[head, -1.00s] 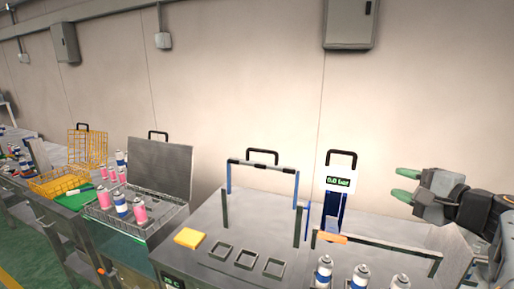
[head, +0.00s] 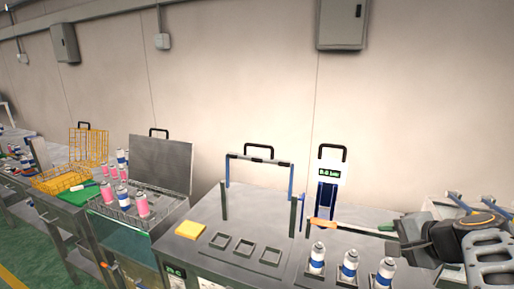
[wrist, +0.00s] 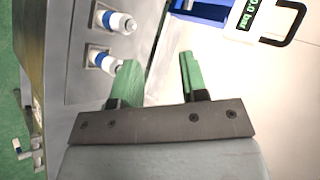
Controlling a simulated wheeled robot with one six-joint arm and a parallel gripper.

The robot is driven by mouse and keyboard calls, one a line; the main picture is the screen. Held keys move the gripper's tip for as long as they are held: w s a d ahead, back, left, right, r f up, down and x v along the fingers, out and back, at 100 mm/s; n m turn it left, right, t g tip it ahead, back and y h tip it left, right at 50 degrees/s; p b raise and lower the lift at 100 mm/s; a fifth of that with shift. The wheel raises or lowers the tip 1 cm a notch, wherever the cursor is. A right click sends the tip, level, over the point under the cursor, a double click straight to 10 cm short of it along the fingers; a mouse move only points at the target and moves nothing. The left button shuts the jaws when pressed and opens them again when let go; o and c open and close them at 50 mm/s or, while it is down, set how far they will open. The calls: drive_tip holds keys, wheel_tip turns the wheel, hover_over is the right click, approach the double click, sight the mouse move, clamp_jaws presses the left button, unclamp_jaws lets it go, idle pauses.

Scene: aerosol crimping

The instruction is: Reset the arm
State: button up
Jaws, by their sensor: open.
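My gripper (head: 388,229) is at the right of the head view, pointing left, above the right part of the steel bench (head: 240,210). In the wrist view its two green fingers (wrist: 158,80) are apart with nothing held between them. Several white and blue spray cans (head: 349,264) stand in a row at the bench's front right, below my gripper; two also show in the wrist view (wrist: 120,22). My arm hides part of the bench's right end.
A gauge post with a display (head: 333,172) and a blue-legged frame (head: 258,162) stand on the bench. Three empty square holders (head: 245,247) and a yellow block (head: 190,230) lie left. A grey wall box (head: 341,22) hangs above.

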drive_tip(key=s+a+f+n+g+h, duration=0.3)
drive_tip(key=s+a+f+n+g, duration=0.2)
drive_tip(key=s+a+f+n, duration=0.3)
drive_tip(key=a+f+n, duration=0.3)
drive_tip(key=a+n, duration=0.2)
drive_tip(key=a, duration=0.1)
drive_tip(key=shift+s+f+g+h, duration=0.15)
drive_tip(key=shift+f+g+h, duration=0.15)
drive_tip(key=shift+h, duration=0.1)
